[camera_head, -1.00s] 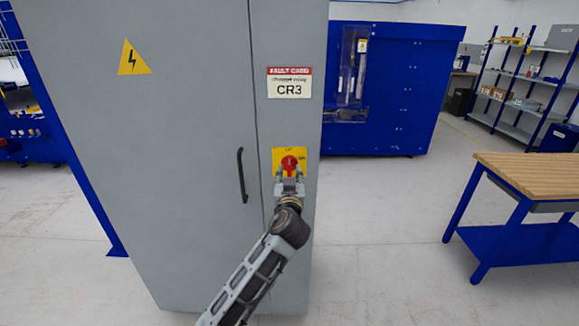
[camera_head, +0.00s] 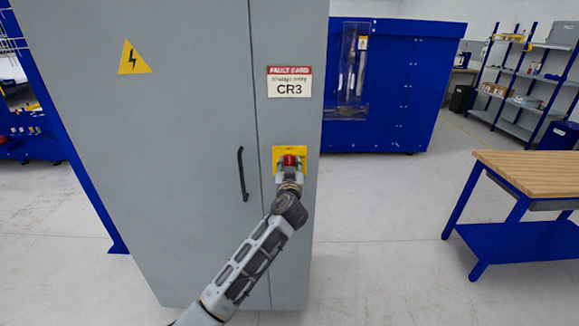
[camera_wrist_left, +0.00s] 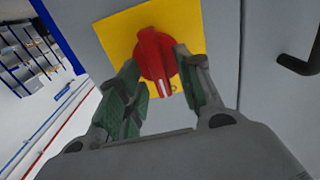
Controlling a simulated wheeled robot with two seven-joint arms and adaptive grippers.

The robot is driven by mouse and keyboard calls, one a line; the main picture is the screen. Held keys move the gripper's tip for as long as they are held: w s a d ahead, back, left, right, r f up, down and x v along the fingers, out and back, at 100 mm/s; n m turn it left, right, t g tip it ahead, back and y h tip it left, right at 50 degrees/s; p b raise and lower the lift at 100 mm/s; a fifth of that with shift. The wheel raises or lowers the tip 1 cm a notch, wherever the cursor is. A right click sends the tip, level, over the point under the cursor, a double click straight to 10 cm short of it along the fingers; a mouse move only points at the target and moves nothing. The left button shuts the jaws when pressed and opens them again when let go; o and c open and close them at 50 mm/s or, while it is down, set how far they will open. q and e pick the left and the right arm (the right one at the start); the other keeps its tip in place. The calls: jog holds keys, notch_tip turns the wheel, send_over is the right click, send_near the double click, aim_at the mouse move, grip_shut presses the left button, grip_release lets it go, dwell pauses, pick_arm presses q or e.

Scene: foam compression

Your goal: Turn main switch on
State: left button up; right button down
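The main switch is a red rotary knob (camera_head: 291,162) on a yellow plate (camera_head: 304,151), on the front of a grey cabinet (camera_head: 200,60). In the left wrist view the knob (camera_wrist_left: 154,50) shows a white mark at its lower end, and the yellow plate (camera_wrist_left: 118,32) is behind it. My left gripper (camera_head: 290,172) is at the switch, partly covering the knob. In the wrist view its fingers (camera_wrist_left: 158,66) are spread on either side of the knob, very close to it. I cannot tell whether they touch it. My right gripper is not in view.
A black door handle (camera_head: 242,174) is left of the switch, and a fault card label (camera_head: 289,82) is above it. A wooden-topped workbench (camera_head: 530,170) stands at the right. A blue machine (camera_head: 400,90) is behind. Floor between cabinet and bench is clear.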

pick_arm(q)
jog(key=c, duration=0.7)
grip_shut()
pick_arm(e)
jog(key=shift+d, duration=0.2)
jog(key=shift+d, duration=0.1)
